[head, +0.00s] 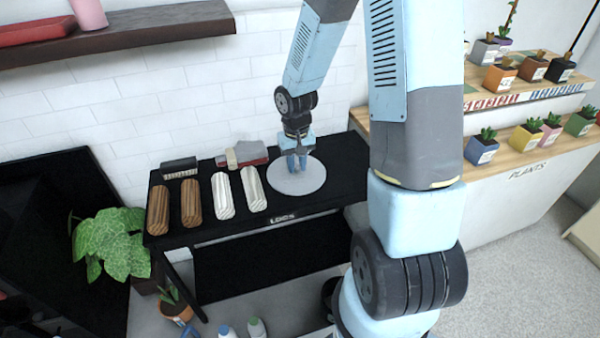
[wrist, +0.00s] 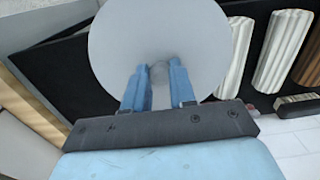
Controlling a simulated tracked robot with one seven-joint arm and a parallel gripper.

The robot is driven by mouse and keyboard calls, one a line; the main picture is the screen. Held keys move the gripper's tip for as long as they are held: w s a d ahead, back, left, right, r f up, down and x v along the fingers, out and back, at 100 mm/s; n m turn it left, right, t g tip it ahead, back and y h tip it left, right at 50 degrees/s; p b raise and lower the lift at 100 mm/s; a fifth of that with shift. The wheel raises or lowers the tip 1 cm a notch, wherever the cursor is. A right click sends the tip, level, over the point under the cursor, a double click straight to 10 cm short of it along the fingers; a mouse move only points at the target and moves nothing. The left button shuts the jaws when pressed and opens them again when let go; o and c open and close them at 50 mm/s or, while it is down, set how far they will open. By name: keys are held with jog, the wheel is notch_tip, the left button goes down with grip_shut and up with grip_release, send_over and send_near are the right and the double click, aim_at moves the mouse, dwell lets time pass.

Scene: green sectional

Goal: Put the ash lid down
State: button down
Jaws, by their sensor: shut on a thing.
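The ash lid (head: 312,181) is a flat, light grey disc near the right part of a black table (head: 345,150) in the head view. It also shows in the wrist view (wrist: 150,35), filling the upper middle. My gripper (head: 293,165) points down at the lid's middle. In the wrist view my gripper (wrist: 157,80) has its two blue fingers on either side of a small round knob at the lid's centre, shut on it. I cannot tell whether the lid touches the tabletop.
Two brown logs (head: 190,203) and two pale logs (head: 222,196) lie left of the lid. A brush (head: 180,168) and a red and grey object (head: 247,154) lie behind them. A leafy plant (head: 108,243) stands at left. Potted plants (head: 482,147) fill shelves at right.

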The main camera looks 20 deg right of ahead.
jog(key=w+d+f, duration=0.1)
jog(key=w+f, duration=0.1)
jog(key=w+d+f, duration=0.1)
jog(key=w+f, duration=0.1)
jog(key=w+d+f, duration=0.1)
jog(key=w+f, duration=0.1)
jog(key=shift+w+d+f, duration=0.35)
jog(key=shift+w+f, duration=0.1)
jog(key=shift+f, duration=1.7)
jog(key=c, duration=0.9)
grip_release()
